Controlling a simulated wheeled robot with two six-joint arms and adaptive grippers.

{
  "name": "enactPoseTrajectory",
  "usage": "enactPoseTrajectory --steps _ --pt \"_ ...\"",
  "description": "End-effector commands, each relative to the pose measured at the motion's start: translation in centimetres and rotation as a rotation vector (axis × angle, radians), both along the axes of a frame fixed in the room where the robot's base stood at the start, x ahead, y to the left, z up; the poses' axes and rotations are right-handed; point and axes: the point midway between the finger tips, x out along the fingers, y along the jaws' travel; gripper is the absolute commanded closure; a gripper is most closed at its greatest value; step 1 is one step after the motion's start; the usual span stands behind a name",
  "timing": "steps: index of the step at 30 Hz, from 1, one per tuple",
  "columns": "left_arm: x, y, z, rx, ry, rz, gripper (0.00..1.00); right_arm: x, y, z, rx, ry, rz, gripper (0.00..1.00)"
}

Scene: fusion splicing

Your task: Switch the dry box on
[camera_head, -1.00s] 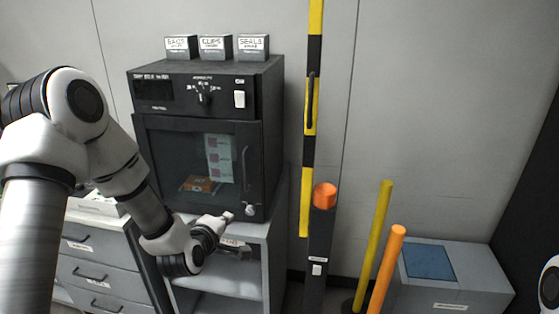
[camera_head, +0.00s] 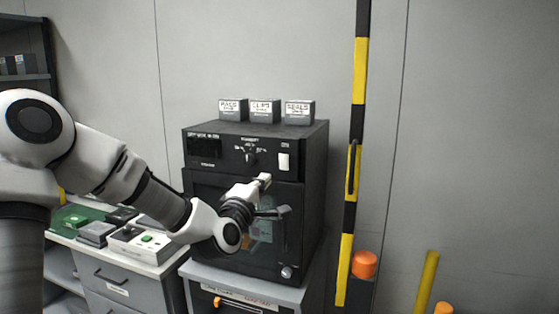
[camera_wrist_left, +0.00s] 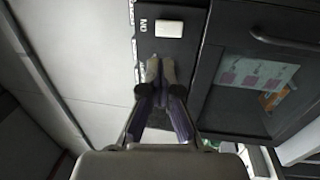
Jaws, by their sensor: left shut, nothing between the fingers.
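The dry box (camera_head: 313,165) is a black cabinet on a grey stand, with a dark display, a knob (camera_head: 250,159) and a white switch (camera_head: 284,161) on its upper panel. My left gripper (camera_head: 264,182) is shut and empty, in front of the box, just below and left of the switch in the head view. In the left wrist view its fingertips (camera_wrist_left: 160,66) point at the panel, and the white switch (camera_wrist_left: 169,29) lies just beyond them, apart from them in the picture. I cannot tell whether the switch is on. My right gripper is not in view.
Three small labelled boxes (camera_head: 264,111) stand on top of the dry box. A black-and-yellow striped post (camera_head: 358,150) stands to its right. A drawer cabinet (camera_head: 118,288) with devices on it is at the left. Bare wall lies behind.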

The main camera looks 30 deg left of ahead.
Motion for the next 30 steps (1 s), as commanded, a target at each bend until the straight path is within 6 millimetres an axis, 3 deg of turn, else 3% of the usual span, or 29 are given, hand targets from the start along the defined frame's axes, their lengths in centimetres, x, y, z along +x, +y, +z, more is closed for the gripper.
enactPoseTrajectory --steps 9,15,20,30 --pt "6.8 1.6 1.5 0.005 0.001 0.002 1.00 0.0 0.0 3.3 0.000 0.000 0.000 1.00" --pt "10.0 2.4 1.9 0.003 0.001 0.000 1.00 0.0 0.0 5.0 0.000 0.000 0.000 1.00" --pt "11.0 2.6 1.7 0.002 0.001 -0.001 1.00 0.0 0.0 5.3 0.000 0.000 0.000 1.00" --pt "11.1 2.7 1.9 0.000 0.010 0.000 1.00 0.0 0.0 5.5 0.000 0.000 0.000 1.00"
